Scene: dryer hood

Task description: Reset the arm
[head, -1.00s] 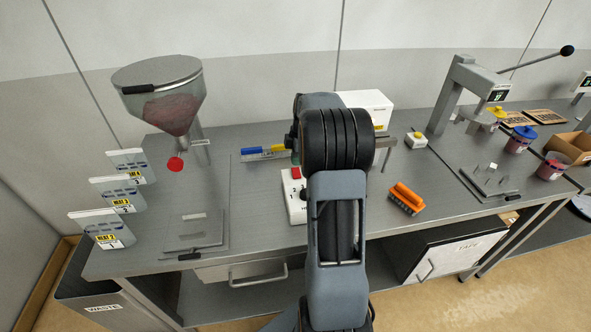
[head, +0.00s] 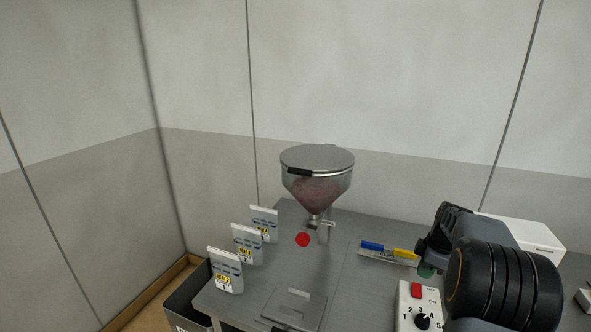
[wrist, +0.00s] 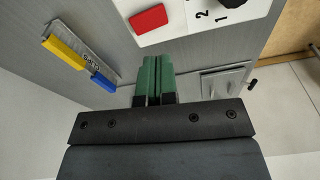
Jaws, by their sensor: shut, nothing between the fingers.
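My arm reaches over the bench at the right of the head view. My gripper (head: 426,271) shows there only as a small bit of green, mostly hidden by the wrist. In the wrist view the two green fingers of my gripper (wrist: 155,75) are together with nothing between them. They point toward the white control box (wrist: 180,22) with its red switch (wrist: 149,18) and dial. The control box also shows in the head view (head: 405,318), below the gripper. No object is held.
A metal hopper (head: 318,165) with a red disc (head: 302,240) stands on the bench (head: 345,270). Several labelled packets (head: 247,243) stand left of it. A white box (head: 520,232) stands behind my arm.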

